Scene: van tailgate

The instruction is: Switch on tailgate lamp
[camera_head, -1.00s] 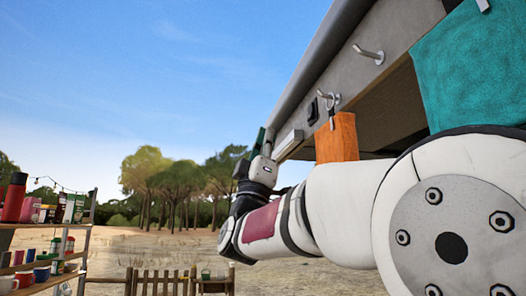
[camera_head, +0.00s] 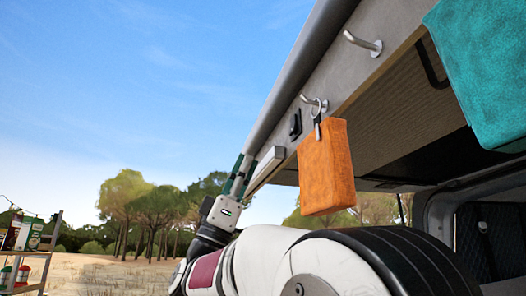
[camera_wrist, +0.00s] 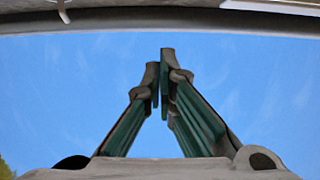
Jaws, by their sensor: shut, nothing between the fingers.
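A black switch (camera_head: 295,124) sits on the grey underside rail of the raised tailgate (camera_head: 350,75). A pale lamp bar (camera_head: 268,160) runs along the same rail, below and left of the switch. My gripper (camera_head: 240,165) is at the tailgate's lower left edge, close to the lamp bar and left of the switch, apart from the switch. Its green-padded fingers are together and empty. In the wrist view the fingertips (camera_wrist: 161,72) point up against the sky, with the tailgate edge across the top. Whether the fingers touch the tailgate cannot be told.
An orange block (camera_head: 326,168) hangs from a hook just right of the switch. A teal item (camera_head: 485,70) hangs further right, with a bare hook (camera_head: 363,43) between. A shelf with goods (camera_head: 30,255) stands at lower left. Open sky lies left of the tailgate.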

